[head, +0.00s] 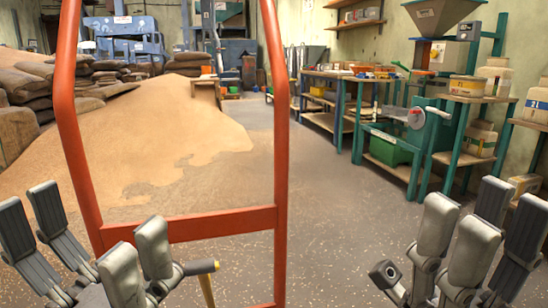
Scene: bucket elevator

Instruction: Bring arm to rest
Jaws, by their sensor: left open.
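My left gripper (84,240) is at the lower left of the head view, its grey fingers spread apart with nothing between them. It is close to the lower left part of an orange-red tubular frame (283,150). My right gripper (483,228) is at the lower right, its fingers pointing up and apart, with nothing seen between them.
A large grain heap (160,120) covers the floor at left, with stacked sacks (25,80) behind it. A green-legged workbench (392,165) and a hopper machine (440,35) line the right wall. The speckled floor (335,220) in the middle is clear.

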